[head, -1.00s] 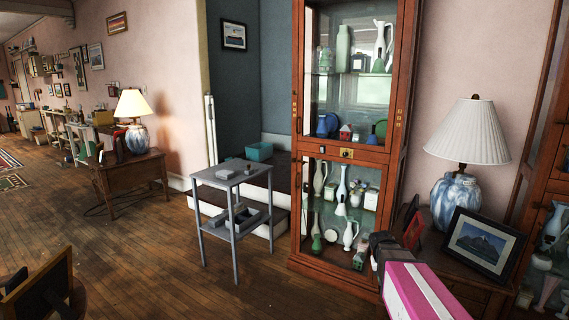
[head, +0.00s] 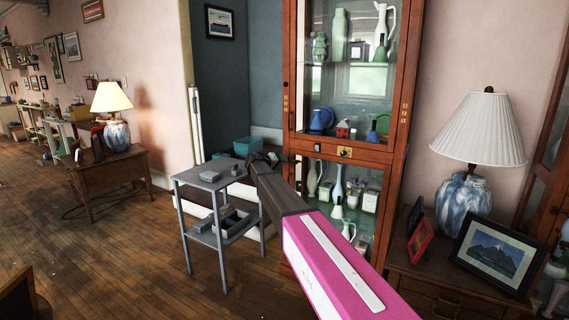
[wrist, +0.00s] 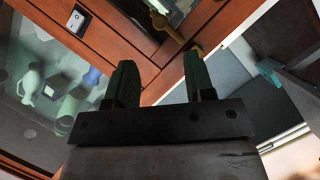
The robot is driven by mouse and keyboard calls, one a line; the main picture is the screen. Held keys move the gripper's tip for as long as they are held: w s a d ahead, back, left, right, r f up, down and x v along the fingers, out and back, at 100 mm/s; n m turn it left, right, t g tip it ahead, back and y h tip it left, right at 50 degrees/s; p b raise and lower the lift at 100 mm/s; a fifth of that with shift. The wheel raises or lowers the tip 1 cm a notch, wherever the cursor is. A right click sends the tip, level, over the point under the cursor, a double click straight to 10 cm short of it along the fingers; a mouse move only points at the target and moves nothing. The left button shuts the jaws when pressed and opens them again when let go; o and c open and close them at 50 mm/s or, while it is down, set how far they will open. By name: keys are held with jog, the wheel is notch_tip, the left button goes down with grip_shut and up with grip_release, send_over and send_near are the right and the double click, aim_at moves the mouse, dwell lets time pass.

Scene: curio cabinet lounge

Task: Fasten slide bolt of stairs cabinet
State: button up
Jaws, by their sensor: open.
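The tall wooden glass-fronted stairs cabinet (head: 296,130) stands in the middle of the head view, beside the steps.
A grey two-tier stand (head: 207,180) with small boxes is left of my gripper, close to it. A teal bin (head: 250,146) sits behind. A side table with a lamp (head: 463,200) and framed pictures (head: 497,250) is at right.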

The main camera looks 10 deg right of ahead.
aim_at(295, 163)
jog(key=x, duration=1)
jog(key=shift+w+d+f, duration=0.1)
jog(key=shift+w+d, duration=0.1)
jog(key=shift+d, duration=0.1)
grip_shut()
